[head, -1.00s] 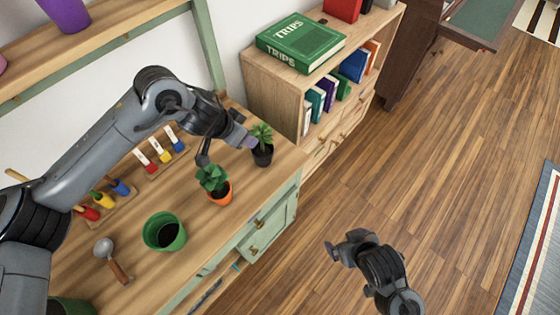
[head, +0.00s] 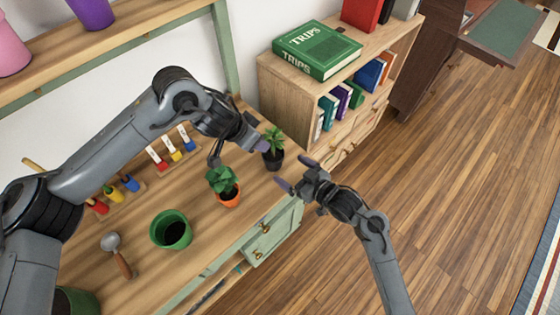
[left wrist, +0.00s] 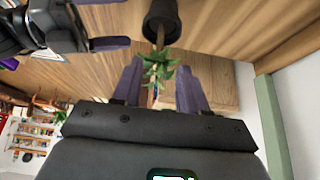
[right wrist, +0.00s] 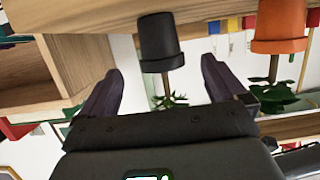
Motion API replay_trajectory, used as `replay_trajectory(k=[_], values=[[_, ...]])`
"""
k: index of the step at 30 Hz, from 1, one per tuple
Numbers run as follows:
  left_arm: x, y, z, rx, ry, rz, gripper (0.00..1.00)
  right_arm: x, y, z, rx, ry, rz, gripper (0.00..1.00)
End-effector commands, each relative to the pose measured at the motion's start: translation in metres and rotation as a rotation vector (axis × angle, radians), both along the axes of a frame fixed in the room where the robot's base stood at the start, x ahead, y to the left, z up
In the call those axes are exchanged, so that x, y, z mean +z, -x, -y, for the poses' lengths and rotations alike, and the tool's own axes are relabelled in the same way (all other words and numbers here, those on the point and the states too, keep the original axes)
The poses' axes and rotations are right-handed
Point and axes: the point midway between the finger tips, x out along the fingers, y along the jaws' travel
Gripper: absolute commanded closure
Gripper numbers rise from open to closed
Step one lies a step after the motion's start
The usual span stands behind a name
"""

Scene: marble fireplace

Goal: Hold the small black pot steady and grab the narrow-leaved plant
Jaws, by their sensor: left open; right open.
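The small black pot (head: 273,160) stands upright at the right end of the wooden bench, with the narrow-leaved plant (head: 274,138) in it. My left gripper (head: 238,153) is open beside it; in the left wrist view the plant (left wrist: 158,70) shows between its fingers and the pot (left wrist: 162,22) lies beyond them. My right gripper (head: 296,174) is open and empty, just off the bench edge to the right of the pot. In the right wrist view the black pot (right wrist: 159,45) and plant (right wrist: 172,100) appear centred between its fingers, upside down; contact is not visible.
An orange pot (head: 229,200) with a broad-leaved plant stands close left of the black pot. A wooden bookshelf (head: 290,95) stands behind. Open floor (head: 450,200) is at the right.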

Motion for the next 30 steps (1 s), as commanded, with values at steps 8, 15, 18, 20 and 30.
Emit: replay_trajectory(k=[8, 15, 18, 20, 30], values=[[0.000, 0.000, 0.000, 0.000, 0.000, 0.000, 0.57, -0.012, -0.031, -0.028, 0.001, 0.000, -0.001, 0.02], [0.000, 0.000, 0.000, 0.000, 0.000, 0.000, 0.57, -0.022, -0.054, -0.047, -0.002, 0.001, -0.002, 0.02], [0.000, 0.000, 0.000, 0.000, 0.000, 0.000, 0.57, -0.024, -0.060, -0.052, -0.002, 0.001, 0.000, 0.02], [0.000, 0.000, 0.000, 0.000, 0.000, 0.000, 0.57, -0.025, -0.062, -0.054, -0.002, 0.002, -0.001, 0.02], [0.000, 0.000, 0.000, 0.000, 0.000, 0.000, 0.57, -0.027, -0.065, -0.058, -0.001, 0.003, 0.000, 0.02]])
